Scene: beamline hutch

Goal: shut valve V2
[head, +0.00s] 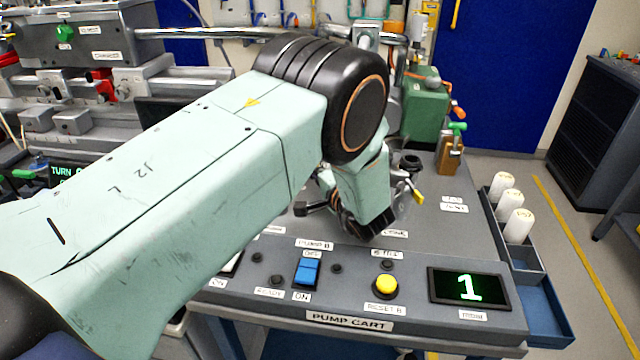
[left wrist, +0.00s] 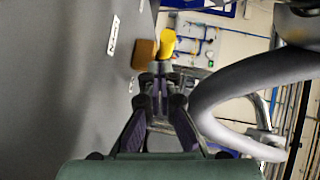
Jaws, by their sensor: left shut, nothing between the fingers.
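A small yellow valve handle (head: 417,192) stands over the right part of the pump cart's top, beside my left wrist in the head view. In the left wrist view a yellow handle (left wrist: 168,42) is straight ahead of the fingertips. My left gripper (left wrist: 160,88) is shut and empty, its tips close to that handle; I cannot tell whether they touch. In the head view my left arm hides most of the gripper and the fittings behind it. A green-handled valve (head: 457,128) on a brown block stands farther back. I cannot read which valve is V2. My right gripper is not in view.
The pump cart's front panel (head: 350,323) has a blue rocker switch (head: 307,272), a yellow button (head: 386,285) and a display (head: 469,288) reading 1. White cylinders (head: 518,226) stand in a side tray. A thick pale hose (left wrist: 235,95) curves close right of my fingers in the wrist view.

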